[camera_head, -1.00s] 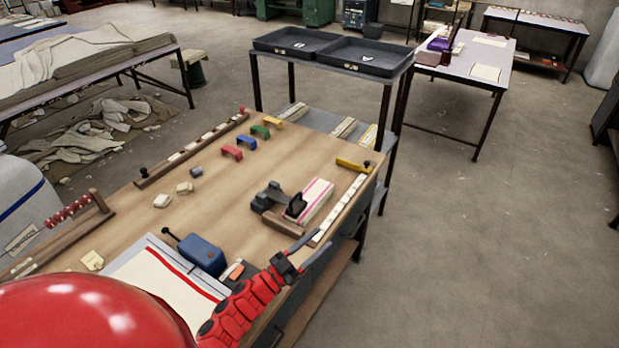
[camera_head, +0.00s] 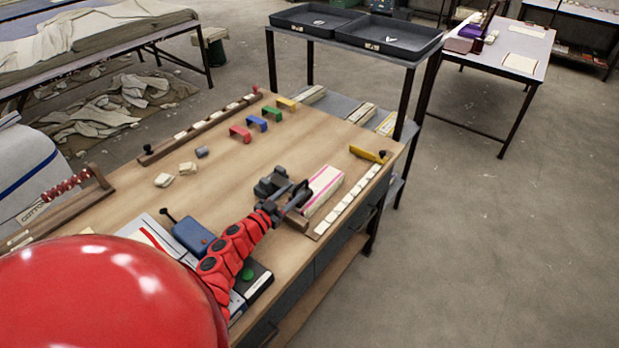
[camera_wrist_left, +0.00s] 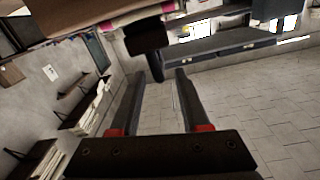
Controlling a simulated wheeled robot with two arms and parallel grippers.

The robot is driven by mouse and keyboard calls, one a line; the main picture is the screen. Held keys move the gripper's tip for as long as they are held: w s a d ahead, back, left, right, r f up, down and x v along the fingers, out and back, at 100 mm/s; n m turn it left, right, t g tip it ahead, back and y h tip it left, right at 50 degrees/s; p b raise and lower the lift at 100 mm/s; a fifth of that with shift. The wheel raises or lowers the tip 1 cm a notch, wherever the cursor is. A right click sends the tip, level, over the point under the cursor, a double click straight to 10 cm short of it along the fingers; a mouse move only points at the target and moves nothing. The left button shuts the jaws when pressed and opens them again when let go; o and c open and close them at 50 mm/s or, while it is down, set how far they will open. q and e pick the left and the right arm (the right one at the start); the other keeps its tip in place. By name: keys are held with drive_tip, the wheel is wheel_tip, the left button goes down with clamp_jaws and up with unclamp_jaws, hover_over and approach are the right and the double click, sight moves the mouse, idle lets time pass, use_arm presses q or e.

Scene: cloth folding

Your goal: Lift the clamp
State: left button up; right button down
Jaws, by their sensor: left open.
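The dark grey clamp (camera_head: 272,183) sits on the wooden workbench beside a folded white cloth stack with pink stripes (camera_head: 322,188). My left gripper (camera_head: 297,197) is at the clamp's near right side, close to the cloth stack, and partly covers the clamp. In the left wrist view, my left gripper (camera_wrist_left: 158,78) has its fingers apart with nothing held between them. A black knob-like part (camera_wrist_left: 147,38), seemingly of the clamp, shows just beyond the fingertips, with the striped cloth (camera_wrist_left: 125,18) behind it. Whether the fingers touch the clamp cannot be told. My right gripper is not in view.
A blue box (camera_head: 193,237) lies left of my left arm. A measuring strip (camera_head: 350,200) and yellow piece (camera_head: 368,154) lie along the right edge. Small coloured arches (camera_head: 257,123) stand farther back. A rack with black trays (camera_head: 385,38) stands behind the bench.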

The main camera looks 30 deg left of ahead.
sight(305, 181)
use_arm(q)
drive_tip(key=w, duration=0.7)
drive_tip(key=shift+w+d+r, duration=0.1)
drive_tip(key=shift+w+d, duration=0.25)
drive_tip(key=shift+w, duration=0.2)
clamp_jaws()
drive_tip(key=shift+r, duration=0.1)
idle(0.8)
